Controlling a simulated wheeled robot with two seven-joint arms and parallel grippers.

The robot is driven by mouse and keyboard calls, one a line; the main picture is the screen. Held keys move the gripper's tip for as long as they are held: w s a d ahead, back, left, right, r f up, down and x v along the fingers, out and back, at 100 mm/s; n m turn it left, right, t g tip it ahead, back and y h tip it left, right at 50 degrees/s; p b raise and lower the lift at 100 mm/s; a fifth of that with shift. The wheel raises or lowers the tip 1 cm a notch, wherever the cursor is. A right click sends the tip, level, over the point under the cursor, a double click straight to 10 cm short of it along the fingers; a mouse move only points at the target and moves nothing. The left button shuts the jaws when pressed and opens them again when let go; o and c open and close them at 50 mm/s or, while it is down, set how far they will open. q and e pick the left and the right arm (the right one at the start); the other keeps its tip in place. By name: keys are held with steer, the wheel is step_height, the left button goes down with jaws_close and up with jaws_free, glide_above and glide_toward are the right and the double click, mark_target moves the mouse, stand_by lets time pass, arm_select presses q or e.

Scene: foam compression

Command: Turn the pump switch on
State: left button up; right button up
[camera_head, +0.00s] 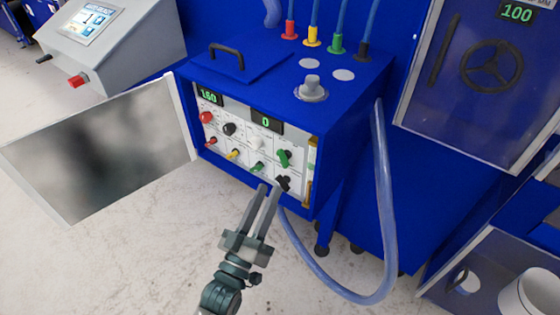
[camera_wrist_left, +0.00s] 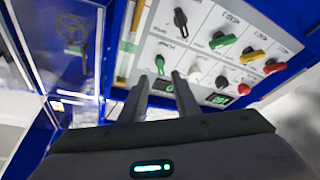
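The blue pump unit (camera_head: 285,85) has a white control panel (camera_head: 245,150) with two rows of coloured knobs and switches. Its labels are too small to read, so I cannot tell which is the pump switch. A green switch (camera_head: 284,157) is at the right end of the upper row, with a black switch (camera_head: 283,183) below it. My left gripper (camera_head: 268,188) is in front of the panel's lower right, fingers slightly apart and empty. In the left wrist view its fingers (camera_wrist_left: 160,76) point toward the green switch (camera_wrist_left: 160,65); the black switch (camera_wrist_left: 181,20) is above. My right gripper is not visible.
An open panel door (camera_head: 100,145) swings out left. A clear hose (camera_head: 383,240) loops down at the right. Coloured plugs (camera_head: 312,38) and a grey knob (camera_head: 312,88) are on top. A cabinet with a handwheel (camera_head: 492,66) stands at the right. The floor in front is clear.

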mark_target(281, 163)
arm_select(q)
steer(key=p+x, duration=0.2)
steer(key=x, duration=0.6)
steer(key=shift+w+d+r, duration=0.1)
steer(key=shift+w+d, duration=0.05)
steer(key=shift+w, duration=0.15)
jaws_close()
